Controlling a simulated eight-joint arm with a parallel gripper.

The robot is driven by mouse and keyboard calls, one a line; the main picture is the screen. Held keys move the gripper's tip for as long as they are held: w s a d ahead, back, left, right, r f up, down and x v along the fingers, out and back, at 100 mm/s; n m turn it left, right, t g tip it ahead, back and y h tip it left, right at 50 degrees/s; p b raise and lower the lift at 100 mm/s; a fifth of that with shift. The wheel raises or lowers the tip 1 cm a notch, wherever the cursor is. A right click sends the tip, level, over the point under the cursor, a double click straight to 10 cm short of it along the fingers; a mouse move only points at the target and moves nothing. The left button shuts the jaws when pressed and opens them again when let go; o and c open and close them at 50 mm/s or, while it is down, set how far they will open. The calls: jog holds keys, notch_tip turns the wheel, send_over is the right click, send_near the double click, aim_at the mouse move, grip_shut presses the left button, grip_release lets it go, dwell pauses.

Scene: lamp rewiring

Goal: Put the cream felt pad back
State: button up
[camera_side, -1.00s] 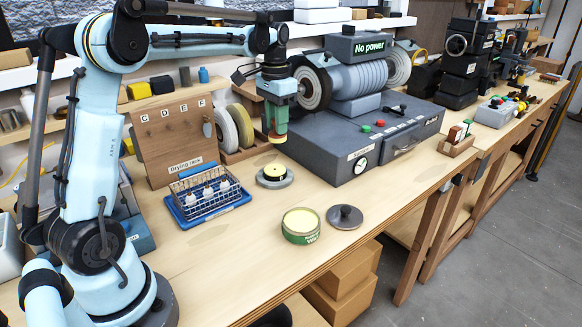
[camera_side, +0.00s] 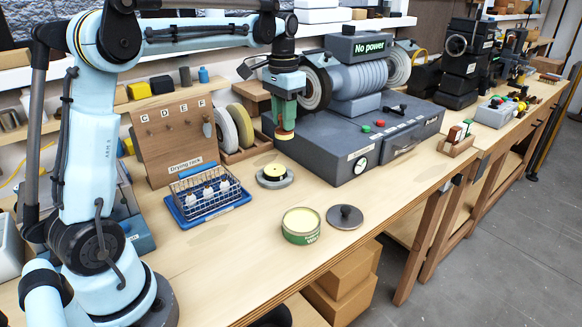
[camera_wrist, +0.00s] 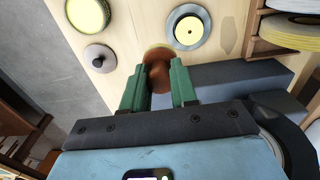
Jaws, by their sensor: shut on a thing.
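My gripper (camera_side: 285,118) is shut on a round pad, taken to be the cream felt pad (camera_side: 285,134), held above the bench in front of the grey machine. In the wrist view my gripper (camera_wrist: 159,88) has its green fingers on either side of the pad (camera_wrist: 157,57), whose brown top shows. Its underside is hidden there, and its colour is hard to tell in the side view. The drying rack (camera_side: 160,140), a brown board with pegs marked C, D, E, F, stands to the left.
A grey round dish (camera_side: 284,182) with a yellow centre lies below the pad. An open green tin (camera_side: 301,236) and its dark lid (camera_side: 345,216) lie nearer the front. A blue tray (camera_side: 215,213) holds a wire basket. The grey machine (camera_side: 352,168) stands close on the right.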

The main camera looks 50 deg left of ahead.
jog(key=w+d+f, duration=0.1)
jog(key=d+f, duration=0.2)
jog(key=d, duration=0.5)
jog(key=d+f, duration=0.2)
jog(key=d, duration=0.6)
jog(key=w+a+f, duration=0.1)
jog(key=a+f, duration=0.1)
jog(key=a, duration=0.1)
jog(key=w+a+f, duration=0.1)
jog(key=a+f, duration=0.1)
jog(key=a, duration=0.2)
jog(key=w+a+f, duration=0.2)
jog(key=a+f, duration=0.1)
jog(key=shift+w+a, duration=0.1)
jog(key=shift+a, duration=0.2)
jog(key=shift+f, duration=2.1)
jog(key=shift+f, duration=0.1)
jog(key=o, duration=1)
jog(key=shift+c, duration=0.2)
